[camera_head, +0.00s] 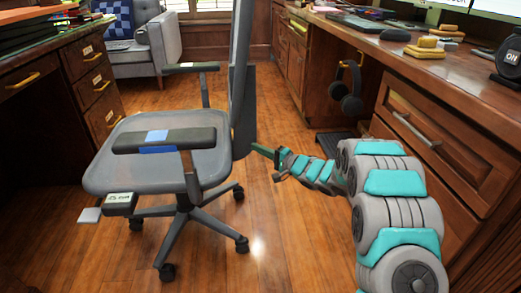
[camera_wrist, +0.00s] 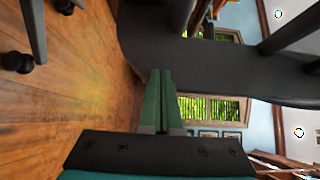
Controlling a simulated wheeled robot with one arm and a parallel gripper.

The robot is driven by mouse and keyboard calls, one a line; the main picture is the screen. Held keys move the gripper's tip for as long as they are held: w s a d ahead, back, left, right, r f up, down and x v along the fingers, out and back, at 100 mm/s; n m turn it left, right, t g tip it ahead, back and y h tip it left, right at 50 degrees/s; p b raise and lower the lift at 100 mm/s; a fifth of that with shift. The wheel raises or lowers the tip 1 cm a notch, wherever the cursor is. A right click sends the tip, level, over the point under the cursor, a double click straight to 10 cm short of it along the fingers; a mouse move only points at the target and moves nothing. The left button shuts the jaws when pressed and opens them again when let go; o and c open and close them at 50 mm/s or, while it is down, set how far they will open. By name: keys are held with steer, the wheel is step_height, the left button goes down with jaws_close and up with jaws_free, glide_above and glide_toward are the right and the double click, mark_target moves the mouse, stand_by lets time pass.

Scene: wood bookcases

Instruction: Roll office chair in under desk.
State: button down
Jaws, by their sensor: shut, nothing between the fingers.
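The grey office chair (camera_head: 150,170) stands upright on its wheeled base in the middle of the floor. Its seat faces left toward the left desk (camera_head: 50,75), and its backrest (camera_head: 240,80) is on the right. The seat's front edge is near the left desk's dark opening, on the open floor. My gripper (camera_head: 262,150) is shut and empty, with its tips at the rear of the chair, close to the lower backrest. In the wrist view the green fingers (camera_wrist: 161,80) are together, right in front of the dark chair back (camera_wrist: 215,70). Contact cannot be told.
A right desk (camera_head: 450,70) with drawers runs along the right side, with headphones (camera_head: 347,88) hanging from it. A grey armchair (camera_head: 150,50) with a checkered cushion stands at the back. Wood floor (camera_head: 215,265) is clear around the chair base.

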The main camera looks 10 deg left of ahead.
steer(key=s+a+p, duration=0.1)
steer(key=a+p, duration=0.3)
steer(key=a, duration=0.2)
steer(key=s+a+p, duration=0.2)
steer(key=a+p, duration=0.2)
steer(key=a, duration=0.3)
steer(key=s+a+p, duration=0.2)
steer(key=a+p, duration=0.2)
steer(key=a, duration=0.2)
steer(key=shift+a+r+p, duration=0.25)
steer(key=shift+a+p, duration=0.1)
steer(key=shift+a, duration=0.05)
steer(key=s+a+p, duration=0.1)
steer(key=s+a, duration=0.1)
steer(key=a, duration=0.7)
steer(key=s+a+p, duration=0.1)
steer(key=s+a, duration=0.1)
steer(key=a, duration=0.7)
steer(key=s+a, duration=0.2)
steer(key=a, duration=0.7)
steer(key=shift+s+a+f+p, duration=0.25)
steer(key=shift+s+a+p, duration=0.05)
steer(key=shift+a+p, duration=0.1)
steer(key=shift+s+a+f, duration=0.1)
steer(key=shift+a, duration=0.2)
steer(key=shift+s+a, duration=0.15)
steer(key=shift+a, duration=0.35)
steer(key=shift+d, duration=0.15)
